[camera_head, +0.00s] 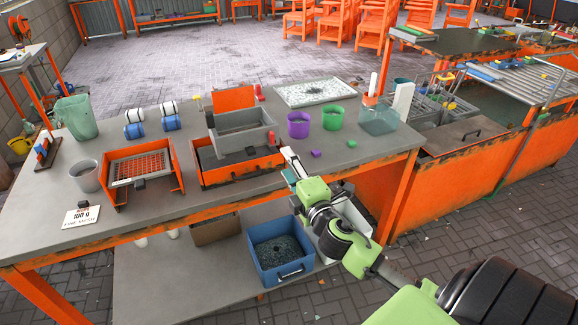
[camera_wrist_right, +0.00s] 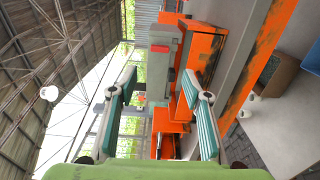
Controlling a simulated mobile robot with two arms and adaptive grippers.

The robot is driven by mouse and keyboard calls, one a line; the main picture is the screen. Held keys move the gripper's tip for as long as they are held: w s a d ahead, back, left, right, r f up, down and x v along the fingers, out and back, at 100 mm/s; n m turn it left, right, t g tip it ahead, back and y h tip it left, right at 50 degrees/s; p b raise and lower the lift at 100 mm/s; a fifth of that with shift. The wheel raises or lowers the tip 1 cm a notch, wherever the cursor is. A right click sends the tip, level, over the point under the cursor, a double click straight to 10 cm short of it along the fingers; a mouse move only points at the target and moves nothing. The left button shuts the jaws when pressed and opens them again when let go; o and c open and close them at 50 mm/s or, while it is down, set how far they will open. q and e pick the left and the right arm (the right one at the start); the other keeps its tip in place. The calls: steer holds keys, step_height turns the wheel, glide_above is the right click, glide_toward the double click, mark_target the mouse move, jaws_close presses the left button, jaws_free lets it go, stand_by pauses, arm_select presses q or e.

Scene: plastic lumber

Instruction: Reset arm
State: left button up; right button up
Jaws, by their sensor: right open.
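My right arm (camera_head: 338,235) is light green and black and reaches in from the lower right in the head view. Its gripper (camera_head: 289,166) is at the front edge of the grey workbench (camera_head: 225,190), just right of an orange tray (camera_head: 230,173) with a grey bin (camera_head: 240,139) on it. In the right wrist view the gripper (camera_wrist_right: 158,88) is open, with its two teal-padded fingers well apart and nothing between them. The grey bin (camera_wrist_right: 162,55) and orange parts show beyond the fingers. My left gripper is not in view.
A purple cup (camera_head: 298,124) and a green cup (camera_head: 333,117) stand behind the gripper. An orange sieve frame (camera_head: 139,166), a grey cup (camera_head: 86,176) and a "100 g" card (camera_head: 82,215) are at left. A blue crate (camera_head: 281,258) sits on the lower shelf.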

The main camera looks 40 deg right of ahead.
stand_by(0.5)
steer(key=s+f+m+g, duration=0.2)
steer(key=s+f+g, duration=0.15)
steer(key=f, duration=0.95)
steer(key=s+a+f+m+g+y, duration=0.15)
steer(key=s+f, duration=0.35)
steer(key=f, duration=0.7)
steer(key=s+d+f+m+g, duration=0.1)
steer(key=s+f+m+g, duration=0.25)
steer(key=f, duration=0.95)
steer(key=s+a+f+m+g+y, duration=0.15)
steer(key=s+a+f, duration=0.25)
steer(key=s+f, duration=0.45)
steer(key=s+a+f+m+g, duration=0.1)
steer(key=s+a+f+g, duration=0.25)
steer(key=s+f, duration=0.55)
steer(key=s+a+f+m+g, duration=0.1)
steer(key=s+a+f, duration=0.2)
steer(key=s, duration=0.7)
steer(key=s+a+f+m+g+y, duration=0.1)
steer(key=s+a, duration=0.4)
steer(key=s, duration=0.5)
step_height(320, 180, down, 2)
steer(key=shift+f+m+g, duration=0.15)
steer(key=shift+m+g, duration=0.4)
steer(key=shift+m, duration=0.2)
